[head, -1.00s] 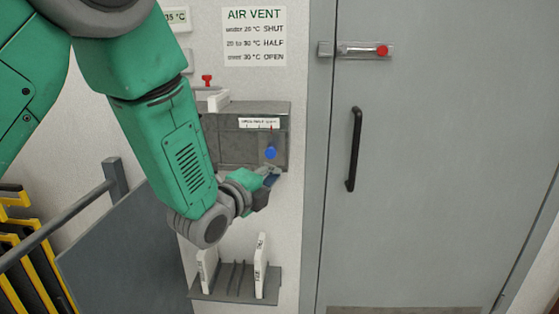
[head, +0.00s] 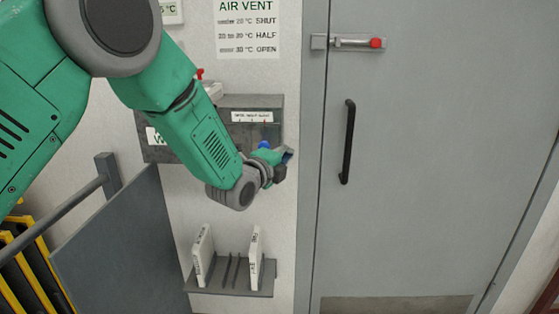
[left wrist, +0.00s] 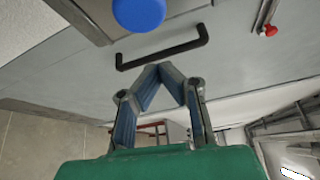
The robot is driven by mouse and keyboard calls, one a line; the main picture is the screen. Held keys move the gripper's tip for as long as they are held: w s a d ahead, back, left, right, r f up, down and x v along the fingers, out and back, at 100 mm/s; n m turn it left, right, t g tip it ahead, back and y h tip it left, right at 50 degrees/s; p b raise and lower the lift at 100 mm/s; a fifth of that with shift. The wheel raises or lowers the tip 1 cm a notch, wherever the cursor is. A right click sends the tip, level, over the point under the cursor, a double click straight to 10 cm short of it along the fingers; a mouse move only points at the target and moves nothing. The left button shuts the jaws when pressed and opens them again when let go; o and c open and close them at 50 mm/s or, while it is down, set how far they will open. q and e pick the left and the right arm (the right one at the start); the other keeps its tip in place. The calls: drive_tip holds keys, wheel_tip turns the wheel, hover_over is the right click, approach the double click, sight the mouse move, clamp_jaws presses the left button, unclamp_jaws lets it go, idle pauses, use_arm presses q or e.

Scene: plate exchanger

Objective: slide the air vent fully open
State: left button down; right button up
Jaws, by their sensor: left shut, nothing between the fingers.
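The air vent is a dark grey metal box (head: 240,103) on the white wall. Its blue knob (head: 264,145) sits at the lower right of the box, below the right part of a small white scale label (head: 252,116) whose print is too small to read surely. My left gripper (head: 286,156) is shut and empty, just right of and slightly below the knob. In the left wrist view the knob (left wrist: 139,14) shows at the top edge, beyond the closed fingertips (left wrist: 160,68). I cannot tell whether they touch. My left forearm hides part of the box. My right gripper is not in view.
A grey door with a black handle (head: 348,142) and a red-tipped latch (head: 375,43) stands to the right. An AIR VENT sign (head: 248,30) hangs above. A small rack (head: 230,280) with white plates is below. A grey panel (head: 110,240) stands at left.

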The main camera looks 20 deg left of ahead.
use_arm(q)
drive_tip(key=a, duration=0.3)
drive_tip(key=shift+s+a+r, duration=0.25)
drive_tip(key=shift+a, duration=0.1)
drive_tip(key=a, duration=0.2)
drive_tip(key=s+a, duration=0.1)
drive_tip(key=a, duration=0.3)
drive_tip(key=shift+s+a+r+b, duration=0.1)
drive_tip(key=shift+s+a+b, duration=0.2)
drive_tip(key=shift+a, duration=0.05)
drive_tip(key=shift+d, duration=0.15)
